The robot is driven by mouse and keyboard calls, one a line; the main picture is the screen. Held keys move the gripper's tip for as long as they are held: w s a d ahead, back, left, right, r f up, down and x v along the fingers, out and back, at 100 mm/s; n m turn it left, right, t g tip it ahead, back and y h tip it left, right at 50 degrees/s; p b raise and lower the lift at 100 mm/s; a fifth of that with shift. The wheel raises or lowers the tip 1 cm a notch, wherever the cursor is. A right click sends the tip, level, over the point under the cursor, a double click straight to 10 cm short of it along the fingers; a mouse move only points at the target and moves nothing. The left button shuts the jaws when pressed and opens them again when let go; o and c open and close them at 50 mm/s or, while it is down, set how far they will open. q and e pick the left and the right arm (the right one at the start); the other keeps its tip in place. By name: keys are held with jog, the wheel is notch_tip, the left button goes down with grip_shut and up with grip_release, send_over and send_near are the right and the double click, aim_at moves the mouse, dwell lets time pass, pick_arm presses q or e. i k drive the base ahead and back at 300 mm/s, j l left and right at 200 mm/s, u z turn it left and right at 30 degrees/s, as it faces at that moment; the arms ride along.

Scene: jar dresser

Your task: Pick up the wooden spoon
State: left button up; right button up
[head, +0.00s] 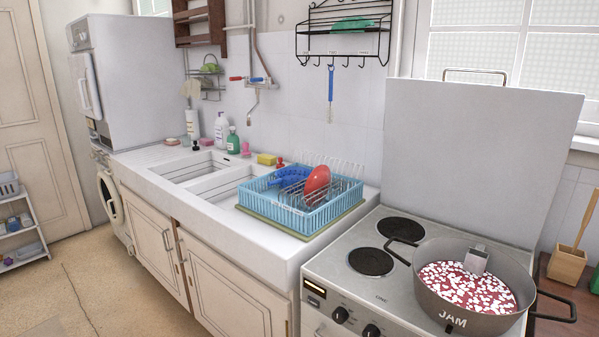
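A wooden stick-like handle (586,220), which looks like the wooden spoon, leans up out of a square wooden holder (567,267) at the right edge. Its top is cut off by the picture edge and its lower end is hidden inside the holder. The holder stands on a brown wooden surface (563,292) to the right of the stove. Neither of my grippers shows in the head view.
A large pot (460,322) marked JAM, with red and white contents and a metal object in it, sits on the stove (340,266) left of the holder. An upright white panel (470,150) stands behind. A blue dish rack (316,219) is further left.

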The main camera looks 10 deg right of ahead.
aim_at(588, 215)
jog(key=z, duration=1.8)
